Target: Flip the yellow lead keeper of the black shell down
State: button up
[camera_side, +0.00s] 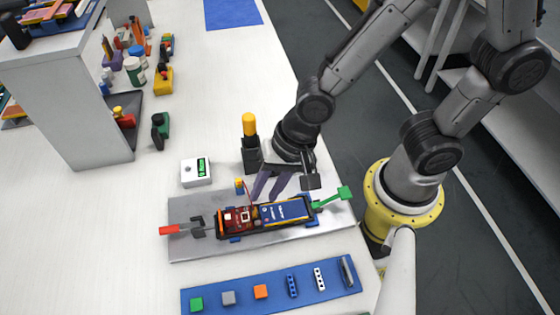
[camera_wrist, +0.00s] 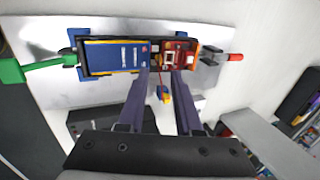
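The black shell (camera_side: 234,235) lies on a grey plate, holding a blue pouch cell (camera_side: 285,211) and a red circuit board (camera_side: 236,217). The shell also shows in the wrist view (camera_wrist: 84,58). A small yellow-and-blue piece (camera_side: 239,186) stands just behind the shell; in the wrist view (camera_wrist: 164,96) a thin red lead runs from it to the shell. I cannot tell for sure whether this piece is the yellow lead keeper. My gripper (camera_side: 264,197) is open and empty at the shell's back edge, its fingers apart on either side of the lead in the wrist view (camera_wrist: 163,74).
A green-handled clamp (camera_side: 333,198) and a red-handled clamp (camera_side: 180,229) flank the shell on the plate (camera_side: 190,250). A black post with a yellow top (camera_side: 249,125) and a white meter (camera_side: 196,172) stand behind. A blue strip (camera_side: 210,292) with small parts lies in front.

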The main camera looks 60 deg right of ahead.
jog(key=v, duration=0.8)
jog(key=shift+o, duration=0.3)
jog(key=shift+d+r, duration=0.1)
jog(key=shift+o, duration=0.6)
notch_tip(320, 180, up, 3)
jog(key=n+g+h, duration=0.5)
jog(key=n, duration=1.3)
send_over(254, 212)
jog(key=w+a, duration=0.2)
jog(key=w, duration=0.1)
jog(key=shift+g+h, duration=0.5)
jog(key=a+x, duration=0.1)
jog(key=x, duration=0.4)
jog(key=w+a+f+x, duration=0.1)
jog(key=x, duration=0.5)
jog(key=a+x, duration=0.1)
jog(key=x, duration=0.4)
jog(key=shift+w+d+f, duration=0.1)
jog(key=shift+w+f, duration=0.25)
jog(key=shift+f, duration=0.05)
